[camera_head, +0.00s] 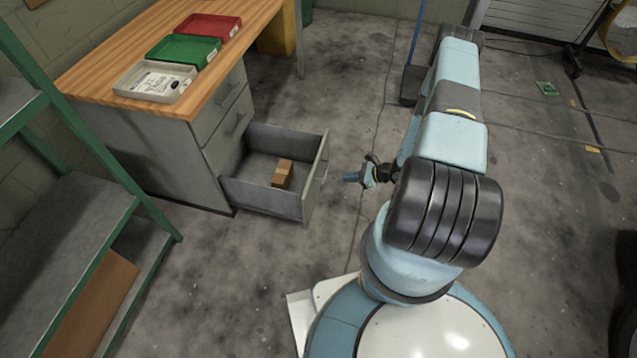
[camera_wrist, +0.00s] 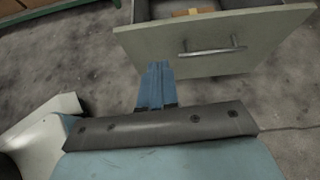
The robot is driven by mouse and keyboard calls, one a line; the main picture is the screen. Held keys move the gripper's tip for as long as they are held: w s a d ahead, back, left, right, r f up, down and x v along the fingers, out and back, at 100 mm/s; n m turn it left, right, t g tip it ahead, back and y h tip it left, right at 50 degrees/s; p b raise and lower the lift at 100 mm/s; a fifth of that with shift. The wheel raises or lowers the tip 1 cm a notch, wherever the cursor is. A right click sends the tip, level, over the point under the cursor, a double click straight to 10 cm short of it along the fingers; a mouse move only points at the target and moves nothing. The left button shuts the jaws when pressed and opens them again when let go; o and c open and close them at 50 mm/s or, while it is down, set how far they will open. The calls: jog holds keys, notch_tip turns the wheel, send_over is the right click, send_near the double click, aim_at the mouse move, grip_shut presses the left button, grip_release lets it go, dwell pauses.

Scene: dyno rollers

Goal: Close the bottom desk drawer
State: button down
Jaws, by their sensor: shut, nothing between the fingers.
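The bottom drawer (camera_head: 262,202) of the grey desk is pulled out, with a small brown box (camera_head: 283,174) lying inside. Its front panel (camera_wrist: 215,42) with a metal bar handle (camera_wrist: 212,48) shows at the top of the wrist view. My gripper (camera_head: 351,177) is to the right of the drawer front in the head view, with its fingers pointing toward it. In the wrist view the blue fingers (camera_wrist: 156,72) are together and empty, below and left of the handle. I cannot tell whether the tips touch the panel; the head view shows a gap.
The drawers above (camera_head: 227,110) are shut. The wooden desktop (camera_head: 110,65) carries a grey tray (camera_head: 125,82), a green tray (camera_head: 160,48) and a red tray (camera_head: 225,22). A green-framed shelf (camera_head: 150,222) stands at the left. The floor around the drawer is clear.

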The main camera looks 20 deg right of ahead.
jog(key=f, duration=0.2)
send_near(311, 183)
jog(key=x, duration=0.3)
jog(key=f+x, duration=0.1)
jog(key=shift+f, duration=0.2)
jog(key=shift+w+a, duration=0.5)
jog(key=shift+a, duration=0.35)
jog(key=shift+w, duration=0.1)
